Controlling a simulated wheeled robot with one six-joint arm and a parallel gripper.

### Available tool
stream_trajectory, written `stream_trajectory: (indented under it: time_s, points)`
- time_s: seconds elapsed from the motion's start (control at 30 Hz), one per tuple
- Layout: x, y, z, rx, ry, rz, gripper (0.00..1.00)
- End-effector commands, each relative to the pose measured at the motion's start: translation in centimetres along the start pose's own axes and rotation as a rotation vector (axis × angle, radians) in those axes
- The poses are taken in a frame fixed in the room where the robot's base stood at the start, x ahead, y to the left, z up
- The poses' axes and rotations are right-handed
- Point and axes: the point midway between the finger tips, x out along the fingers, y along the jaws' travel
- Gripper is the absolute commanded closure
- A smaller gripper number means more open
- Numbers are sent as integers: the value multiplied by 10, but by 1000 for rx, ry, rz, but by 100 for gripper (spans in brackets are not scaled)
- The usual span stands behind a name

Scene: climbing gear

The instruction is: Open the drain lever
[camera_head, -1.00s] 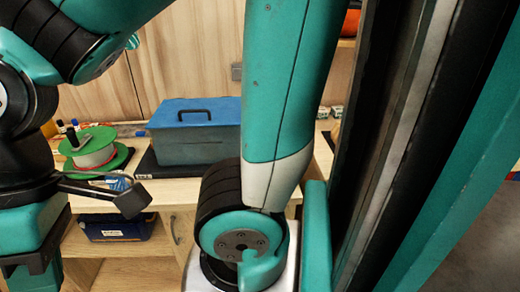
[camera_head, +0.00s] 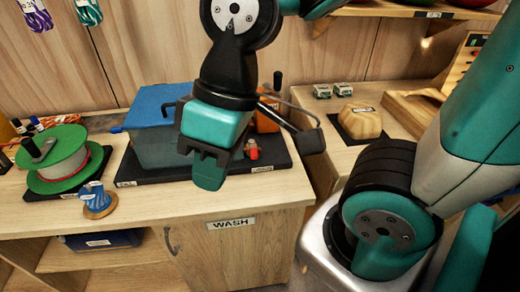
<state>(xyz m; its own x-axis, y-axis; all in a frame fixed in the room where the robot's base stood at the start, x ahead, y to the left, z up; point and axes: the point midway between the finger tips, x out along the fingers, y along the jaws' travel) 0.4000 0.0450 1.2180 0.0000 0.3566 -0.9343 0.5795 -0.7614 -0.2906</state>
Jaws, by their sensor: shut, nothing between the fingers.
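A grey wash tank with a blue lid (camera_head: 150,108) stands on a dark mat on the wooden counter. My gripper (camera_head: 208,172) is in front of the tank's right side, pointing down, with its fingers shut and empty. It hides part of the tank. A small red part (camera_head: 252,149) shows just right of my gripper, low beside the tank. It may be the drain lever, but its shape and position are too small and partly hidden to tell. I cannot see whether my gripper touches anything.
A green-flanged spool (camera_head: 62,160) and a small blue spool (camera_head: 97,199) are left on the counter. An orange object (camera_head: 267,115) stands behind my gripper. A tan hold (camera_head: 360,121) lies on the right counter. A cabinet door labelled WASH (camera_head: 232,235) is below.

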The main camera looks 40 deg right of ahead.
Motion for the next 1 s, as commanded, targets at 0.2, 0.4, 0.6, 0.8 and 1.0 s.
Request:
stream_trajectory:
  time_s: [0.2,0.4,0.6,0.8,1.0]
  points:
    - [0,0,0,0,0,0,100]
    - [19,34,-19,137,-26,83,100]
    - [72,149,-62,587,-62,414,100]
    - [113,246,-84,981,0,805,100]
    - [128,286,-88,1164,85,1035,100]
